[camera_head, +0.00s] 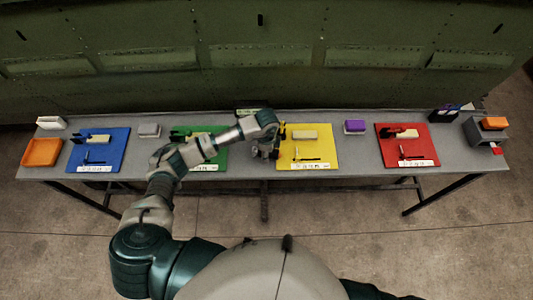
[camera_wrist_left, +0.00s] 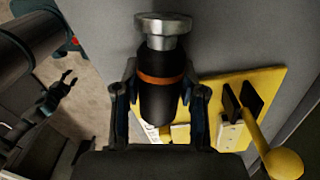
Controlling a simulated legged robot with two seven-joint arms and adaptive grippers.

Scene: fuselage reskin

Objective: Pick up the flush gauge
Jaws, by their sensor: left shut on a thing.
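The flush gauge (camera_wrist_left: 160,85) shows in the left wrist view as a black cylinder with an orange band and a silvery metal head. My left gripper (camera_wrist_left: 158,100) is shut on it, one finger on each side of the black body. In the head view my left gripper (camera_head: 265,150) is over the table between the green and yellow mats, and the gauge there is too small to make out. My right gripper (camera_wrist_left: 66,82) shows small at the left of the left wrist view, over the floor, with its fingers apart and nothing between them.
The grey table (camera_head: 360,160) carries blue (camera_head: 85,155), green (camera_head: 215,160), yellow (camera_head: 318,148) and red (camera_head: 390,152) mats with tools and blocks. An orange tray (camera_head: 42,152) is at the left end. A purple block (camera_head: 355,127) sits between yellow and red. A green fuselage panel (camera_head: 260,50) stands behind.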

